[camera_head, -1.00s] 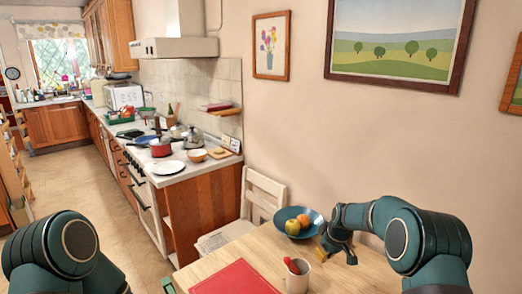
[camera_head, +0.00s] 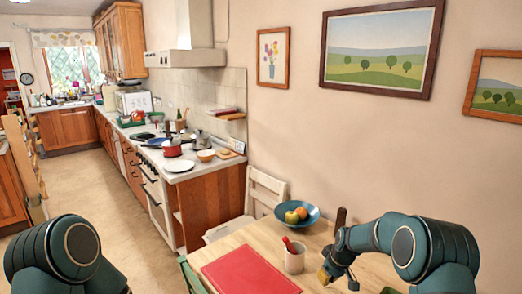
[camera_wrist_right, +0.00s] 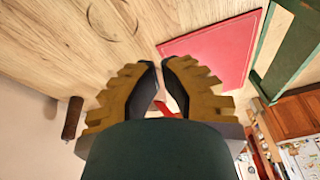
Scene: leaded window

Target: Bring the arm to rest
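My right gripper (camera_head: 338,279) hangs over the wooden table at the lower right of the head view, right of the white mug and in front of the brown pepper mill. Its fingers are apart with nothing held between them; the right wrist view (camera_wrist_right: 160,65) shows a narrow gap between the tips. A red piece shows through that gap, probably the handle in the mug. My left upper arm shows at the lower left of the head view; my left gripper is outside both views.
The table (camera_head: 245,236) bears a red mat (camera_head: 250,272), a white mug (camera_head: 294,261) with a red handle in it, a blue bowl (camera_head: 312,217) of fruit and a brown mill (camera_head: 340,217). A pale chair (camera_head: 265,188) stands at its far side. The wall is close behind.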

